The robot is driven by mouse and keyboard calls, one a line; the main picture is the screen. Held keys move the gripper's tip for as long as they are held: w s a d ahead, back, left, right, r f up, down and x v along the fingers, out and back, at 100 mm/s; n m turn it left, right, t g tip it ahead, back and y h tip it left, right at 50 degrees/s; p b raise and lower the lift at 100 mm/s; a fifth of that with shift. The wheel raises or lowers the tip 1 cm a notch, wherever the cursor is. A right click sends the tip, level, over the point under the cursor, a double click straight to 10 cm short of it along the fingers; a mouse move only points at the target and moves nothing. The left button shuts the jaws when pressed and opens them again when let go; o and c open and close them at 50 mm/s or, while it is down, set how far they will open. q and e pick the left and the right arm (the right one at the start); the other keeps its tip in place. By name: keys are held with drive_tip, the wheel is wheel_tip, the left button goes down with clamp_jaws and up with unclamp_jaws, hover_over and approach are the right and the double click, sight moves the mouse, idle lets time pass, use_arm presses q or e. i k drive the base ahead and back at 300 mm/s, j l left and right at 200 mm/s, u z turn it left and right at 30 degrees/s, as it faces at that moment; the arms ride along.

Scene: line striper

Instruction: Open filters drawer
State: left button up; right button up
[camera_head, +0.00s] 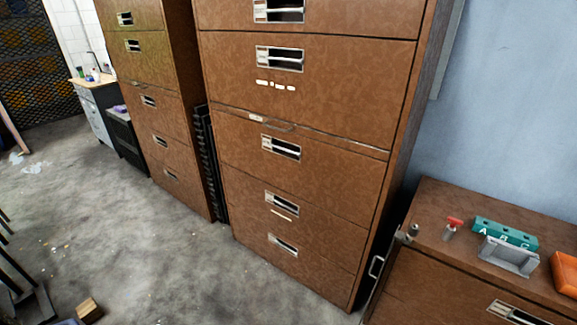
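A tall brown filing cabinet (300,190) stands in the middle, with several stacked drawers and recessed metal handles. Its upper drawer (340,75) has small white marks below the handle. The middle drawer (330,175) has a thin pull-out strip with a small white label (256,118) above it. The lower drawers (300,215) look shut. I cannot read the word "filters" on any drawer. Neither of my grippers shows in the view.
A second brown cabinet (165,120) stands to the left. A low brown cabinet (470,290) at the right holds a green block with letters (504,233), a grey holder (508,256) and an orange box (565,273). A wooden block (89,310) lies front left. Grey floor (140,245) is mostly clear.

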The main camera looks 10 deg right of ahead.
sight(347, 184)
drive_tip(key=i+z, duration=0.25)
drive_tip(key=i, duration=0.2)
drive_tip(key=i+j+z, duration=0.15)
drive_tip(key=i+z, duration=0.15)
drive_tip(key=i, duration=0.15)
